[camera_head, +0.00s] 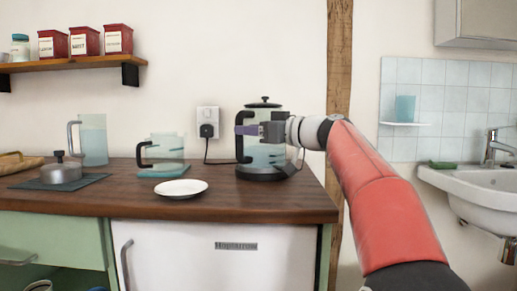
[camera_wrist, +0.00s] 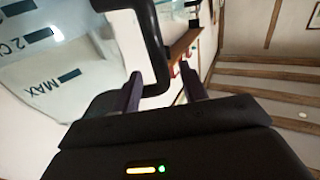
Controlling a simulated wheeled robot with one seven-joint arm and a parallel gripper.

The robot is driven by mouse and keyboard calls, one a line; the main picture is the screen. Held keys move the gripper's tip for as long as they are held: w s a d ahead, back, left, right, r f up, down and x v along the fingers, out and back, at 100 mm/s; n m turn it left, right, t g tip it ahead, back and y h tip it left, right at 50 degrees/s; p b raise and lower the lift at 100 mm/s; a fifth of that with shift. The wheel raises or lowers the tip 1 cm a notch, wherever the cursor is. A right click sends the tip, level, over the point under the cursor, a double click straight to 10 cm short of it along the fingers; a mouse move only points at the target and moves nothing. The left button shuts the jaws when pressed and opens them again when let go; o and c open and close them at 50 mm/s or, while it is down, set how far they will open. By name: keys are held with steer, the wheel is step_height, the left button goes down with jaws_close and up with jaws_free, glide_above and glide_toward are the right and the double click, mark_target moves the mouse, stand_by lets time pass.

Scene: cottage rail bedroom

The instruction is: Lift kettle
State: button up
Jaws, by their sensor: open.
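The kettle (camera_head: 266,156) is a clear glass jug with a black lid, black base and black handle (camera_head: 239,150) on its left side. It stands upright on the dark wooden counter at the right end. My gripper (camera_head: 240,130) reaches across the front of the kettle from the right, with its purple fingers level with the upper handle. In the wrist view my gripper (camera_wrist: 162,82) is open, and the black handle (camera_wrist: 152,45) runs between its two fingers. The glass with its MAX marking (camera_wrist: 55,85) lies left of the fingers. Contact with the handle cannot be told.
A white plate (camera_head: 181,188), a smaller glass jug (camera_head: 167,150), a tall pitcher (camera_head: 94,140) and a lidded pot (camera_head: 61,173) stand left on the counter (camera_head: 262,198). A cord runs from the wall socket (camera_head: 208,122) behind the kettle. A sink (camera_head: 485,185) is at right.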

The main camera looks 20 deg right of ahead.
steer(key=p+x, duration=0.1)
steer(key=x, duration=0.3)
steer(key=shift+s+f, duration=0.1)
jaws_close()
stand_by(1.0)
stand_by(0.4)
